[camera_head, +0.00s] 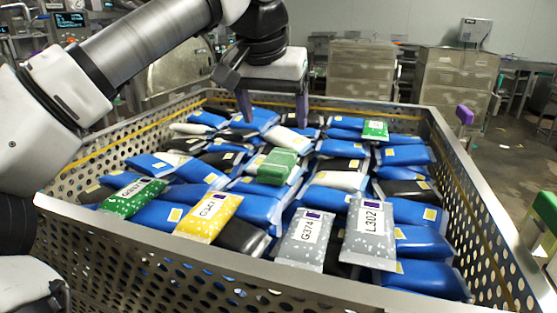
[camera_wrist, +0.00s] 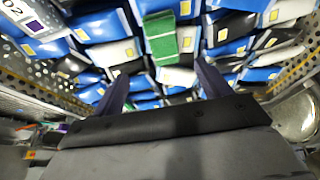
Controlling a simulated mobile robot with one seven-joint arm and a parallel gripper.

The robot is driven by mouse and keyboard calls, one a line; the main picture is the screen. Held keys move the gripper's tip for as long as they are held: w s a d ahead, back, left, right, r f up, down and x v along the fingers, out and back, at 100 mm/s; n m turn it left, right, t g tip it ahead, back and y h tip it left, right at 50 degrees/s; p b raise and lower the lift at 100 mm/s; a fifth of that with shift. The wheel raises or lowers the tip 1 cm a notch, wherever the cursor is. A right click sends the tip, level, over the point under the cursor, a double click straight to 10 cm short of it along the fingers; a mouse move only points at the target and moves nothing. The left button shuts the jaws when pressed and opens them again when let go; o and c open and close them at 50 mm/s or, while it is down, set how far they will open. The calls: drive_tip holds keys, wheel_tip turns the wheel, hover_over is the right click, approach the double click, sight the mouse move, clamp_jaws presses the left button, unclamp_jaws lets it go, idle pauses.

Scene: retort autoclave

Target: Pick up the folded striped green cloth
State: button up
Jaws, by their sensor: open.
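The folded striped green cloth (camera_head: 277,166) lies on top of the pouches near the middle of the metal basket. It shows green with pale stripes. In the wrist view the cloth (camera_wrist: 160,38) is at the upper middle, beyond the fingertips. My gripper (camera_head: 273,108) is above the far part of the basket, pointing down, with its purple-grey fingers apart. In the wrist view my gripper (camera_wrist: 160,80) has its two fingers spread wide with nothing held between them. The cloth is apart from both fingers.
A perforated metal basket (camera_head: 75,166) with raised walls surrounds many blue, black and white pouches. Labelled pouches lie on top: a green one (camera_head: 133,197), a yellow one (camera_head: 208,216), two grey ones (camera_head: 303,239) (camera_head: 369,233) and a small green one (camera_head: 375,130). Metal cabinets (camera_head: 362,75) stand behind.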

hover_over(278, 159)
drive_tip(key=s, duration=0.3)
drive_tip(key=f, duration=0.5)
drive_tip(key=shift+w+f+p, duration=0.2)
drive_tip(key=shift+f+p, duration=0.05)
drive_tip(key=shift+p, duration=0.1)
drive_tip(key=shift+w+a+p+x, duration=0.15)
drive_tip(key=shift+p+x, duration=0.4)
drive_tip(key=shift+x, duration=0.75)
drive_tip(key=shift+w+a+p+x, duration=0.15)
drive_tip(key=shift+p+x, duration=0.35)
drive_tip(key=shift+x, duration=0.8)
drive_tip(key=shift+s, duration=0.1)
drive_tip(key=c, duration=1.1)
drive_tip(key=shift+o, duration=0.2)
drive_tip(key=shift+r, duration=0.2)
wheel_tip(278, 159, up, 20)
drive_tip(key=shift+f, duration=0.15)
drive_tip(key=shift+o, duration=1.2)
drive_tip(key=shift+c, duration=0.8)
